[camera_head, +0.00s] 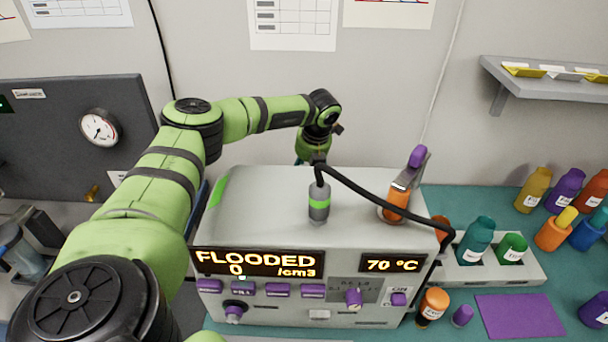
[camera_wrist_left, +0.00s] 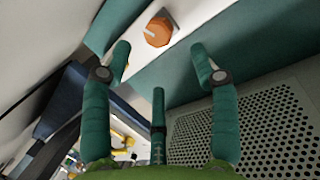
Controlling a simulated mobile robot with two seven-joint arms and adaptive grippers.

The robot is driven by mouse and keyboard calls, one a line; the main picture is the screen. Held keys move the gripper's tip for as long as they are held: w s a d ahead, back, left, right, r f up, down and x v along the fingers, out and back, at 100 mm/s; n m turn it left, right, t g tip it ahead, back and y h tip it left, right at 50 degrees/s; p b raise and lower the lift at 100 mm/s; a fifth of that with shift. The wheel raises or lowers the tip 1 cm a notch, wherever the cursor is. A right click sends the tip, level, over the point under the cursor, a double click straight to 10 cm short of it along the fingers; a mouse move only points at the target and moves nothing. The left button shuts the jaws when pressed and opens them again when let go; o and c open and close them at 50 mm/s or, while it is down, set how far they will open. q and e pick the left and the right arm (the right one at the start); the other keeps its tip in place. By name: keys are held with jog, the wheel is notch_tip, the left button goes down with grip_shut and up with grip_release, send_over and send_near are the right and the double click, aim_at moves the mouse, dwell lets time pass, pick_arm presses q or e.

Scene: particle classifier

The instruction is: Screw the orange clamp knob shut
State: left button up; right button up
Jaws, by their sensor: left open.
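An orange knob (camera_wrist_left: 158,32) shows in the left wrist view, beside a white surface with a small pointed white mark by it. My left gripper (camera_wrist_left: 160,62) has its teal fingers spread and empty, with the knob beyond the fingertips and apart from them. In the head view my left arm reaches over to the back of the grey machine (camera_head: 260,205), and its gripper is mostly hidden there. The knob near the gripper cannot be made out in the head view. My right gripper is not in view.
The machine's display (camera_head: 257,262) reads "FLOODED". A black cable runs from a green-banded probe (camera_head: 319,203) across its top. An orange holder with a purple cap (camera_head: 397,203) stands there too. Bottles crowd the right bench. A perforated panel (camera_wrist_left: 250,125) lies beside the gripper.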

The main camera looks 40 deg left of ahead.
pick_arm(q)
jog(key=f+n, duration=0.1)
jog(key=n, duration=0.3)
jog(key=f+n+y+p, duration=0.1)
jog(key=f+n, duration=0.1)
jog(key=n, duration=0.2)
jog(key=w+a+f+n, duration=0.1)
jog(key=f+n, duration=0.1)
jog(key=n, duration=0.3)
jog(key=shift+a+g+y+p, duration=0.1)
jog(key=shift+g+y+p, duration=0.2)
jog(key=shift+g, duration=0.1)
jog(key=shift+a+f, duration=0.3)
jog(key=shift+f, duration=0.35)
